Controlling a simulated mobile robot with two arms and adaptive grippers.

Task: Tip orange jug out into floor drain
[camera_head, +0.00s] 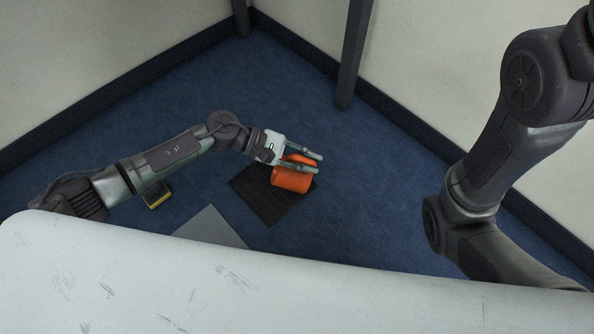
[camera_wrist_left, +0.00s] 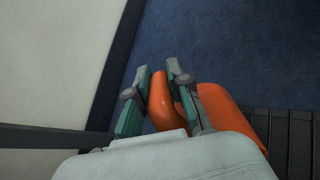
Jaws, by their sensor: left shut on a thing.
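The orange jug (camera_head: 291,179) is over the dark slatted floor drain (camera_head: 262,198) in the head view. My left gripper (camera_head: 318,162) reaches in from the left and is shut on the jug. In the left wrist view, the gripper's fingers (camera_wrist_left: 158,78) close around an orange part like a handle (camera_wrist_left: 160,100), with the jug's body (camera_wrist_left: 222,112) to the right. The jug looks tilted onto its side; its opening and contents cannot be made out. The drain's slats (camera_wrist_left: 296,140) show at the right of the wrist view. My right gripper is out of view.
A white surface (camera_head: 250,290) fills the front. A grey flat panel (camera_head: 209,228) lies beside the drain, and a small yellow and dark object (camera_head: 157,196) is on the blue floor to the left. A dark post (camera_head: 354,55) stands behind. Blue floor right of the drain is clear.

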